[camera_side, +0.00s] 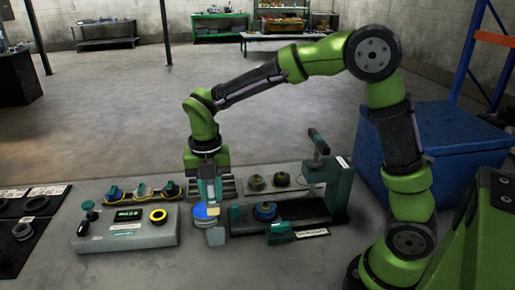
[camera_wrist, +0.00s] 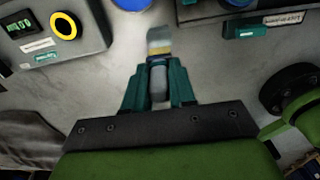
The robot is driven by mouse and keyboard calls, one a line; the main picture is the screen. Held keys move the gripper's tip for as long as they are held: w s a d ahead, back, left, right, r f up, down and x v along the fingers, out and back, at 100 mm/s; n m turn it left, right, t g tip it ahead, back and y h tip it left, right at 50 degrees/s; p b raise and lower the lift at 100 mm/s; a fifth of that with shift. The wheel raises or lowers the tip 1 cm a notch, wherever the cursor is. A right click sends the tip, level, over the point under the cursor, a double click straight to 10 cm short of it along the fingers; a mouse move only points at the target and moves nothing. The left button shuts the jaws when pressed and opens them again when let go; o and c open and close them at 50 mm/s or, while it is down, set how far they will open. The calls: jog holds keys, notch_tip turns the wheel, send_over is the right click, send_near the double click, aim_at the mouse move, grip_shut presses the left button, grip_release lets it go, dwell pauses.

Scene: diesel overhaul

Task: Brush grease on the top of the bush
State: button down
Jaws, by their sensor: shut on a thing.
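My gripper (camera_side: 208,190) hangs above the bench between the grey control box and the press. In the wrist view its teal fingers (camera_wrist: 158,88) are shut on the grey handle of a brush (camera_wrist: 158,70). The brush has a yellow band and a pale grey end, which points down towards the bench in the side view (camera_side: 215,236). A blue round tin (camera_side: 201,218) stands just behind and left of the brush; its contents are hidden. A dark round part with a blue ring (camera_side: 265,211), possibly the bush, sits at the press base, right of the brush and apart from it.
A grey control box (camera_side: 125,232) with a yellow-ringed button stands left. A green press (camera_side: 339,190) rises right, with a teal labelled block (camera_side: 281,233) in front. Several parts lie in racks behind. A black mat (camera_side: 20,240) with rings is far left. The front bench is clear.

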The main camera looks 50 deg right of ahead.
jog(key=w+d, duration=0.4)
jog(key=w, duration=0.4)
jog(key=shift+d+f, duration=0.15)
jog(key=shift+f, duration=2.7)
jog(key=shift+f, duration=0.6)
notch_tip(320, 180, up, 7)
dwell(0.3)
dwell(0.5)
